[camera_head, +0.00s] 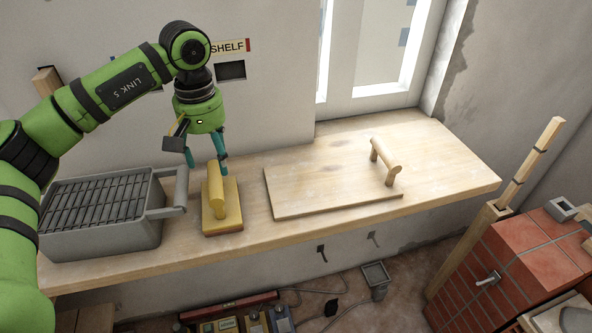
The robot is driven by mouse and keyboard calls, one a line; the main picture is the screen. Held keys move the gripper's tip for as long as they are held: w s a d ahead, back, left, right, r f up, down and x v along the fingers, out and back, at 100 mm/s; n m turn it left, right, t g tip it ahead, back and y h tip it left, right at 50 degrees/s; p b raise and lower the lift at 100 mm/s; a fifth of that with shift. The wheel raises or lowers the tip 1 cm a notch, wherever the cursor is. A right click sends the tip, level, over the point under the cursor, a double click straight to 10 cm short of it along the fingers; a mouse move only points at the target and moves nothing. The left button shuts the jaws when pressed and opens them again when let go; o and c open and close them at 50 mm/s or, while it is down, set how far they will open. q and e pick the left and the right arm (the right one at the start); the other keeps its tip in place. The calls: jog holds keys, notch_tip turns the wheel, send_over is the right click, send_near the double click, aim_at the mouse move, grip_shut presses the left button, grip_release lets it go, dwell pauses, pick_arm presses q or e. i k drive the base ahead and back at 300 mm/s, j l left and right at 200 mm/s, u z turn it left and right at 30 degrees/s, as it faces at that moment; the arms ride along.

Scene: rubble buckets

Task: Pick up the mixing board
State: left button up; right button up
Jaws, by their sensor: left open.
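The mixing board (318,190) appears to be the flat wooden board with a raised wooden bar handle (388,156) at its right end. It lies on the wooden shelf, fully visible. My left gripper (206,162) is open and points down, well to the left of the board. Its fingers hang above or just behind a yellow float (228,215) with a wooden base. I cannot tell if a finger touches the float. My right gripper is out of view.
The wooden shelf (450,180) is clear right of the board. A grey bin with a slatted grid (100,240) stands at its left end. A brick block (515,260) and an upright wooden post (530,165) stand right. A small grey bucket (376,280) is on the floor.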

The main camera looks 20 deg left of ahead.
aim_at(298, 190)
jog(key=i+l, duration=0.25)
jog(key=l, duration=0.15)
jog(key=i+l, duration=0.2)
jog(key=l, duration=0.15)
jog(key=i+l, duration=0.25)
jog(key=l, duration=0.15)
jog(key=i+l, duration=0.2)
jog(key=l, duration=0.2)
